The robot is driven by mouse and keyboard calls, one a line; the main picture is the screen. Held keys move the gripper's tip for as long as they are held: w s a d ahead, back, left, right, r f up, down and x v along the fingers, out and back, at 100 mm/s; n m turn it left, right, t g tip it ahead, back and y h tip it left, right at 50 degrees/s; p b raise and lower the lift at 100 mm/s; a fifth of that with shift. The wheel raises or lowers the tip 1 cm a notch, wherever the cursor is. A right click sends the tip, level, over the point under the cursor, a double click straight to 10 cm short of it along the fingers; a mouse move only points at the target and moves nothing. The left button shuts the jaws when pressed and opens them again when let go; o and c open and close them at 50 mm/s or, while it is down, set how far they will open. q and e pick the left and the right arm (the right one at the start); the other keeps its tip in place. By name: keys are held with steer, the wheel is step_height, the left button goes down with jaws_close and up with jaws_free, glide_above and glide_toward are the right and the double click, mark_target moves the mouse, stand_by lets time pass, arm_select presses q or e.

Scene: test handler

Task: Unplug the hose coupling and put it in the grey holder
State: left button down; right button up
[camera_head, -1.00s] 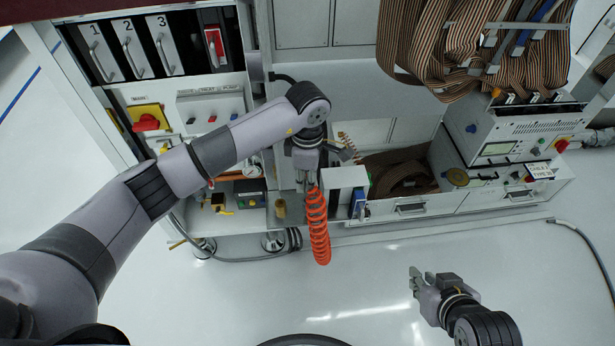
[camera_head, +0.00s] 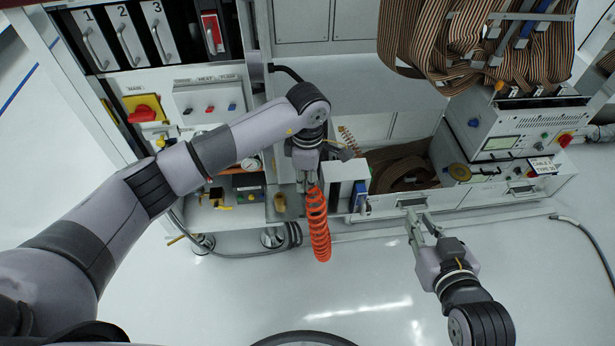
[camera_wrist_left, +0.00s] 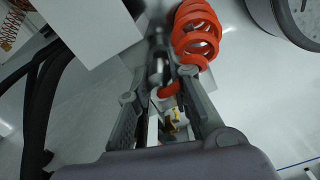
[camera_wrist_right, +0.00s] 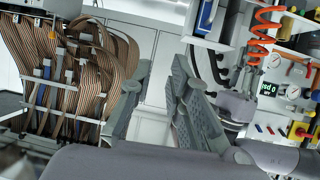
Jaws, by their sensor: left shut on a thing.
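The orange coiled hose (camera_head: 318,225) hangs from my left gripper (camera_head: 308,184) in the head view. In the left wrist view, my left gripper (camera_wrist_left: 168,98) is shut on the coupling at the hose's end; the fingers largely hide it, and the hose (camera_wrist_left: 196,32) coils away above. I cannot tell whether the coupling is still seated in a socket. A pale grey-white box (camera_head: 343,174) stands just right of this gripper; I cannot tell whether it is the grey holder. My right gripper (camera_head: 418,220) is empty, its fingers apart in the right wrist view (camera_wrist_right: 158,100), near the drawer front.
A drawer front (camera_head: 385,209) and a bench instrument (camera_head: 505,135) stand at the right. Striped ribbon cables (camera_head: 430,50) hang above. A panel with a red switch (camera_head: 142,113) is at the left. The floor in front is largely clear.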

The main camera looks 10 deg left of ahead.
arm_select(q)
steer(key=shift+f, duration=0.25)
arm_select(e)
steer(key=shift+w+a+r+t, duration=0.25)
steer(key=shift+w+r+t, duration=0.15)
steer(key=shift+r, duration=0.3)
steer(key=shift+w+r, duration=0.15)
steer(key=shift+r, duration=0.1)
stand_by(0.6)
steer(key=shift+a+r+t, duration=0.1)
steer(key=shift+r+t, duration=0.05)
steer(key=shift+t, duration=0.15)
steer(key=shift+w+r, duration=0.1)
steer(key=shift+r, duration=0.05)
stand_by(0.4)
steer(key=shift+r, duration=0.15)
arm_select(q)
steer(key=shift+f+b, duration=0.1)
steer(key=shift+b, duration=0.25)
arm_select(e)
steer(key=shift+w+a+r+t, duration=0.1)
steer(key=shift+r+t, duration=0.05)
steer(key=shift+t, duration=0.15)
